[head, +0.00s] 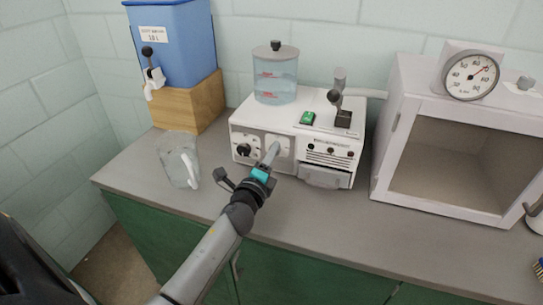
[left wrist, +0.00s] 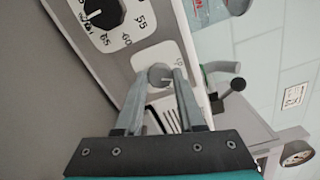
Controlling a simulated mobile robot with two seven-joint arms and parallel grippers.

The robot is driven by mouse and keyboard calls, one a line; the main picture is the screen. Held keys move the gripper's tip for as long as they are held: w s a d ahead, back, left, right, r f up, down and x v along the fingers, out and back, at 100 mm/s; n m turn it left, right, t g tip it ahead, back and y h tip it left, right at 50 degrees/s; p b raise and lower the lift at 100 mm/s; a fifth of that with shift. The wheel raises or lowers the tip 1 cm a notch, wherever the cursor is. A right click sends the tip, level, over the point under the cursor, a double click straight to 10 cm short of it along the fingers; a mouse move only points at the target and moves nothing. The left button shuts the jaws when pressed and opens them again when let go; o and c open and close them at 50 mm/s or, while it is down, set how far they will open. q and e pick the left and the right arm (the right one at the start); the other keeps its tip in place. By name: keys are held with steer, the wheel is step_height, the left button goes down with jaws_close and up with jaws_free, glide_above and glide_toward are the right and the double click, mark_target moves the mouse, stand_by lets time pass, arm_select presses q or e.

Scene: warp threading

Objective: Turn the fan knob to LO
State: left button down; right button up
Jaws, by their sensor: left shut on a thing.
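The white machine (head: 255,125) stands on the counter. My left gripper (head: 275,151) reaches its front face, at a light panel right of the black dial (head: 243,150). In the left wrist view my left gripper (left wrist: 161,75) has its two fingers closed on a small round grey knob (left wrist: 160,73), which I take as the fan knob. The pointer of this knob and its setting are hidden or too small to read. The black dial with printed numbers also shows in the left wrist view (left wrist: 100,12). My right gripper is not in view.
A clear jug (head: 178,158) stands on the counter left of my left arm. A blue water tank (head: 180,50) sits on a wooden block behind it. A white open-front cabinet with a gauge (head: 470,76) stands at right. The counter front is clear.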

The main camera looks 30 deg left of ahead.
arm_select(q)
steer(key=n, duration=0.5)
steer(key=shift+p, duration=0.3)
steer(key=shift+n, duration=0.4)
steer(key=c, duration=0.5)
jaws_free()
steer(key=p+v, duration=0.1)
steer(key=v, duration=1.4)
steer(key=shift+s+d, duration=0.15)
